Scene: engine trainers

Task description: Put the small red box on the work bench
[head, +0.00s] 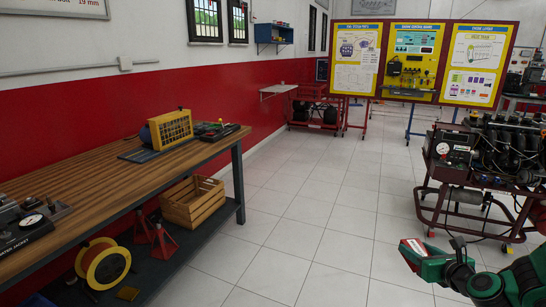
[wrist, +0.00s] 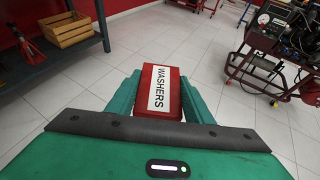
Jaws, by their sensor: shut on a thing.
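The small red box (wrist: 160,91) has a white label reading "WASHERS". My green gripper (wrist: 160,98) is shut on it, with one finger on each side, in the wrist view. In the head view the red box (head: 413,250) and my gripper (head: 416,257) are at the lower right, held above the tiled floor and apart from the bench. The work bench (head: 90,183) has a wooden top and dark legs and runs along the left wall in the head view. Its lower shelf and leg show at the upper left of the wrist view.
On the bench stand a yellow caged unit (head: 170,132), a tray of tools (head: 214,130) and a gauge unit (head: 32,222). The bench top between them is bare. A wooden crate (head: 193,202) and a cable reel (head: 103,265) sit on the lower shelf. An engine trainer (head: 480,170) stands at right.

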